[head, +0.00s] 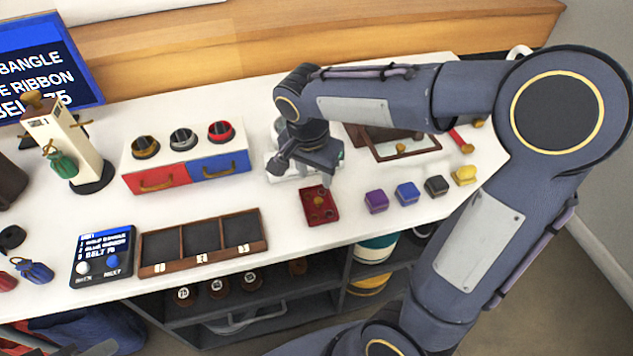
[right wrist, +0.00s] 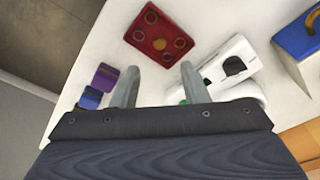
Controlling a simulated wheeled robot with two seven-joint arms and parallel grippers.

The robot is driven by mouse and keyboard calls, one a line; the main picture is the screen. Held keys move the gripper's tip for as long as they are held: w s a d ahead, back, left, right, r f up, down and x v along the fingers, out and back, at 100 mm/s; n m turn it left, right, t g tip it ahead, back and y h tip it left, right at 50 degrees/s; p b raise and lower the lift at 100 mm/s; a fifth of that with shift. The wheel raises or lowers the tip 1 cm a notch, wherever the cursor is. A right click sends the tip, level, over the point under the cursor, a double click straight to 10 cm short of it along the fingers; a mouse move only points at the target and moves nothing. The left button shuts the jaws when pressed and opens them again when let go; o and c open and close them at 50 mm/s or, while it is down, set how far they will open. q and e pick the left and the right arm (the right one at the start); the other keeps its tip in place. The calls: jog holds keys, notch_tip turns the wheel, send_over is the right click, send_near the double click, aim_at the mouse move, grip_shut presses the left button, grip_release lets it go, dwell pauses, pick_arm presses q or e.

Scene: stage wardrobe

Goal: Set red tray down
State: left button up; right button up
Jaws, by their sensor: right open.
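The red tray (head: 318,206) lies on the white table near its front edge, in the middle of the head view. It is a small square with round recesses and a gold spot in its middle. It also shows in the right wrist view (right wrist: 161,37), beyond the fingertips. My right gripper (head: 307,170) is above the table, just behind the tray in the head view. In the right wrist view its two fingers (right wrist: 157,80) stand apart with nothing held between them, and the tray is clear of them. My left gripper is not in view.
Purple (head: 376,201), blue (head: 407,193), black (head: 436,186) and yellow (head: 464,175) blocks stand right of the tray. A wooden three-compartment box (head: 202,244) lies left. A red and blue drawer unit (head: 187,163) stands behind it. A white object (right wrist: 230,68) is beside my right fingers.

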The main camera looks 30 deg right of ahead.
jog(key=s+a+r+n+t+y, duration=0.1)
jog(key=s+n+t+y, duration=0.1)
jog(key=s+n, duration=0.3)
jog(key=s+a+r+n+t+y, duration=0.1)
jog(key=s+n, duration=0.4)
jog(key=s, duration=0.6)
jog(key=shift+a+t+y, duration=0.35)
jog(key=shift+t+y, duration=0.45)
jog(key=shift+y, duration=0.4)
